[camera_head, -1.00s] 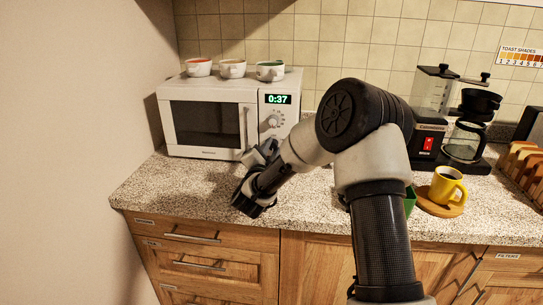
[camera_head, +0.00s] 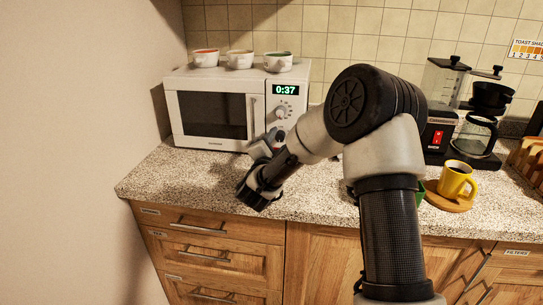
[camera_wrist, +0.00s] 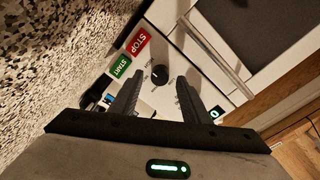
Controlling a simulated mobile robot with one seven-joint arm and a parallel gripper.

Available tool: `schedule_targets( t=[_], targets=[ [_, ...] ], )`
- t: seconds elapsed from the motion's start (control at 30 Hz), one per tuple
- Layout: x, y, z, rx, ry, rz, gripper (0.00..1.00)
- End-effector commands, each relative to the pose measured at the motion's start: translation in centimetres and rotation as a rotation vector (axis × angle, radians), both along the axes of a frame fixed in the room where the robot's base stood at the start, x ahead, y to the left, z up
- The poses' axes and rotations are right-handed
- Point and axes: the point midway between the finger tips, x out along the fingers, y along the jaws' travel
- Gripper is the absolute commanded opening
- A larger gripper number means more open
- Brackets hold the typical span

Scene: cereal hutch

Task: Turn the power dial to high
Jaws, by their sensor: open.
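The microwave (camera_head: 212,112) stands on the counter at the left, its door shut and its display (camera_head: 285,90) reading 0:37. A round dial (camera_head: 283,111) with tick marks sits below the display. In the wrist view a dark dial (camera_wrist: 159,74) with a pale mark shows on the white panel, beside the red STOP button (camera_wrist: 138,41) and green START button (camera_wrist: 120,67). My gripper (camera_wrist: 160,76) is open, pointing at the panel, with the dark dial between its fingers in the picture. I cannot tell whether they touch it. The dial's labels and setting are unreadable.
Several cups, including a green-rimmed one (camera_head: 278,62), stand on the microwave. A coffee maker (camera_head: 440,132), a yellow mug (camera_head: 456,180) on a wooden coaster and a toast rack stand at the right.

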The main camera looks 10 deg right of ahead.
Motion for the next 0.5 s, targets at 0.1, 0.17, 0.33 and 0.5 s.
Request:
schedule_targets(
  t=[0.1, 0.17, 0.33, 0.5],
  targets=[
    [-2.1, 1.0, 0.1, -0.003, 0.002, 0.004, 0.43],
    [-3.5, 1.5, 0.1, -0.003, 0.002, 0.004, 0.43],
    [-7.5, 3.0, 0.2, -0.003, 0.002, 0.004, 0.43],
    [-11.2, 4.5, 0.2, -0.001, 0.002, 0.005, 0.43]
  ],
)
